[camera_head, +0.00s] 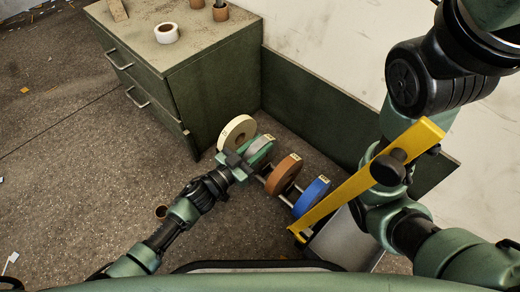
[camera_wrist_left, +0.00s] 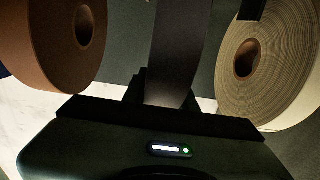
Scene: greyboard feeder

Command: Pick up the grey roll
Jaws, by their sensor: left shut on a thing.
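The grey roll (camera_head: 262,147) hangs in a row of rolls, between the cream roll (camera_head: 237,130) and the brown roll (camera_head: 283,173). In the head view it looks greenish grey and is partly covered by my left gripper (camera_head: 241,162). My left gripper is shut on the grey roll at its near side. In the left wrist view the grey roll (camera_wrist_left: 177,50) stands edge-on in the middle, its lower end at the fingers. The brown roll (camera_wrist_left: 58,45) is to its left and the cream roll (camera_wrist_left: 262,65) to its right. My right gripper is not visible.
A blue roll (camera_head: 312,196) hangs at the right end of the row, next to a slanted yellow bar (camera_head: 345,195). Open floor (camera_head: 90,170) lies to the left.

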